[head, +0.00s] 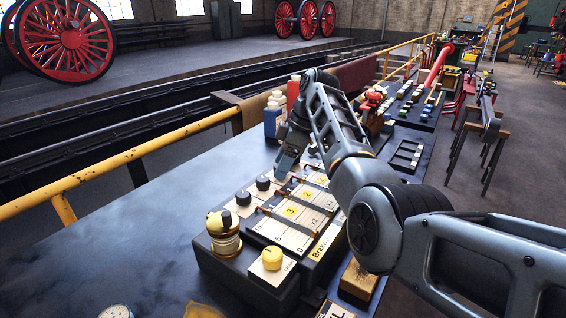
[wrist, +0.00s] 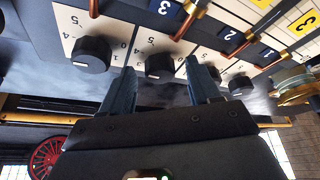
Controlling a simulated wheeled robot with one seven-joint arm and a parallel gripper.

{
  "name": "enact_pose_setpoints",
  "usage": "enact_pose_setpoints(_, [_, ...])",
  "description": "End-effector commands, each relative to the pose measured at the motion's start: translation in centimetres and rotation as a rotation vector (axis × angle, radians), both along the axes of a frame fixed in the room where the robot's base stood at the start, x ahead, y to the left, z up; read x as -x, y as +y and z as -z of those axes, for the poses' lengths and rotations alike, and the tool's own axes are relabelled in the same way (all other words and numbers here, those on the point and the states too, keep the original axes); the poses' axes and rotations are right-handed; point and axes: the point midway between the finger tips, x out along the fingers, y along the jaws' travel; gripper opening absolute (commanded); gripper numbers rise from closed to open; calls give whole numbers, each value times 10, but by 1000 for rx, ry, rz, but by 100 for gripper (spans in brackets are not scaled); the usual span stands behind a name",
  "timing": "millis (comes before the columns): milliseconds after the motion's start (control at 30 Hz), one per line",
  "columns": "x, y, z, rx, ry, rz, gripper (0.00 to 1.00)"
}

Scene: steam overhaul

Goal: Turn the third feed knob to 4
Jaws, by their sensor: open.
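My gripper (head: 284,166) reaches down over the console's row of black feed knobs. In the wrist view its two fingers (wrist: 160,70) are open, one on each side of a black knob (wrist: 160,66); contact cannot be told. That knob has a short white mark low on its face, and digits on the pale plate behind it. Its exact reading is unclear. Another black knob (wrist: 92,54) is to its left and one (wrist: 241,86) to its right. In the head view two black knobs (head: 243,197) (head: 263,183) show nearer me; the arm hides others.
A yellow knob (head: 272,258) and a brass spool-like fitting (head: 224,236) are at the console's near end. Copper-coloured rods (head: 300,226) cross the numbered plates beside the knobs. Bottles (head: 272,120) stand behind the gripper. The dark bench top (head: 130,230) at left is mostly clear.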

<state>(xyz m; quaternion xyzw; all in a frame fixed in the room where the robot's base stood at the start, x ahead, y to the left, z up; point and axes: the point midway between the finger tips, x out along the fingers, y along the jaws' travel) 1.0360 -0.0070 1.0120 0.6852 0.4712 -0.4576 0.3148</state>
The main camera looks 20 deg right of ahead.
Motion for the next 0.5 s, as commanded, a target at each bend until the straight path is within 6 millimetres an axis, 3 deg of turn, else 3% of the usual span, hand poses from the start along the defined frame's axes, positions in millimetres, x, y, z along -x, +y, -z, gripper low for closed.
enact_pose_setpoints(267, [0,-2,-3,0,-1,1,61])
enact_pose_setpoints(500, [4,-15,-35,1,-5,2,61])
